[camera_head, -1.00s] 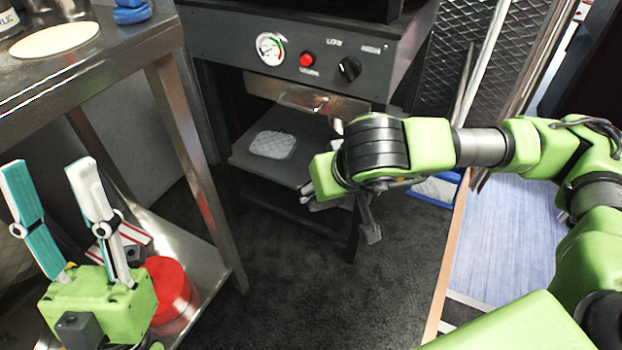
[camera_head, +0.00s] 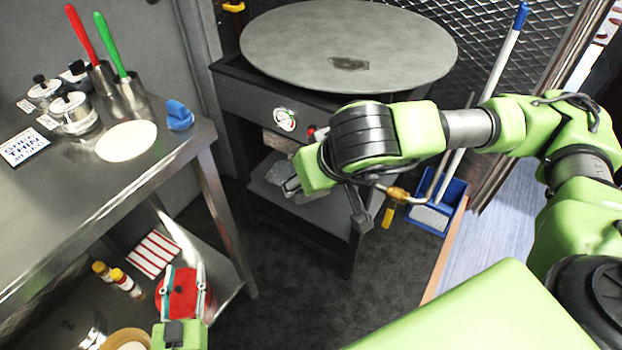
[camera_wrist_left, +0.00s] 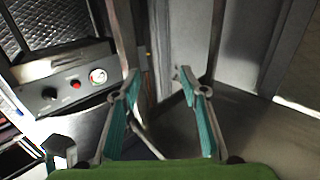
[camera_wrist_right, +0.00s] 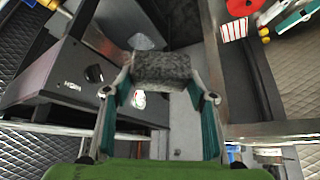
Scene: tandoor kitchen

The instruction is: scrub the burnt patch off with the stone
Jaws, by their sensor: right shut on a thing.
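A round grey griddle plate (camera_head: 300,45) lies on top of the dark stove, with a dark burnt patch (camera_head: 349,64) near its front middle. My right gripper (camera_wrist_right: 162,85) is shut on a grey speckled stone block (camera_wrist_right: 162,68), shown in the right wrist view. In the head view this gripper (camera_head: 291,186) hangs in front of the stove, below the griddle and apart from it, and its wrist hides most of it. My left gripper (camera_head: 184,268) is open and empty beside the steel table; its spread fingers also show in the left wrist view (camera_wrist_left: 158,85).
The stove front has a gauge (camera_head: 284,119) and a lower shelf with a pale pad (camera_head: 280,172). The steel table (camera_head: 60,205) holds jars, a white disc (camera_head: 127,140) and red- and green-handled tools. A red round container (camera_head: 183,296) is below.

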